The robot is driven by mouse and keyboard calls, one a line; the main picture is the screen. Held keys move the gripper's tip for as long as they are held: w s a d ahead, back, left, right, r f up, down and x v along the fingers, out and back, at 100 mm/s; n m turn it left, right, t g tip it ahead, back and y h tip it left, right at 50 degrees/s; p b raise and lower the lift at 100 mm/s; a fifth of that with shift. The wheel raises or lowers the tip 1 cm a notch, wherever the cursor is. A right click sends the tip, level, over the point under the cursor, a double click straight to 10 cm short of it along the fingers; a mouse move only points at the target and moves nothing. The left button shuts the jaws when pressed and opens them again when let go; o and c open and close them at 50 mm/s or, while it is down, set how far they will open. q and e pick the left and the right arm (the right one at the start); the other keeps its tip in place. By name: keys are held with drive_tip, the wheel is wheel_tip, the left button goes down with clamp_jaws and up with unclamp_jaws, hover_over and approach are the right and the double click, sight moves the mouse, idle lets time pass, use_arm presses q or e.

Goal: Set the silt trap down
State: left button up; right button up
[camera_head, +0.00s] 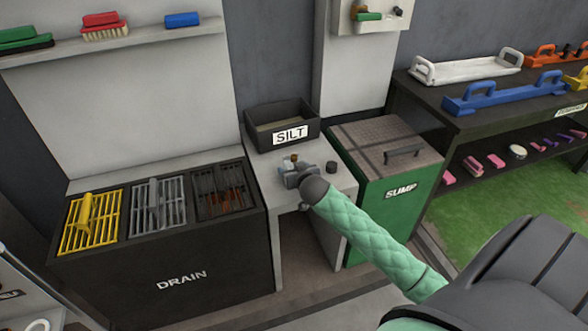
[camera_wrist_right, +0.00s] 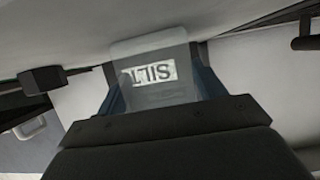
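A pale see-through piece, which I take for the silt trap (camera_wrist_right: 150,60), stands between the two fingers of my right gripper (camera_wrist_right: 158,75) in the right wrist view. The fingers appear to touch it on both sides. The white SILT label shows through it, upside down. In the head view my right gripper (camera_head: 293,168) is low over the small light counter (camera_head: 262,176), in front of the black SILT bin (camera_head: 258,118). The piece is too small and covered there to tell whether it touches the counter. My left gripper is in neither view.
A black DRAIN unit (camera_head: 160,262) with yellow, grey and rusty grates stands left of the counter. A green SUMP box (camera_head: 378,210) with a handled lid stands right. A small dark knob (camera_head: 331,166) sits on the counter's right side. A shelf with brushes (camera_head: 105,26) is above left.

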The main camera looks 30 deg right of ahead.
drive_tip(key=shift+o, duration=0.7)
drive_tip(key=shift+r, duration=0.2)
drive_tip(key=v, duration=1.2)
drive_tip(key=shift+s+f, duration=0.1)
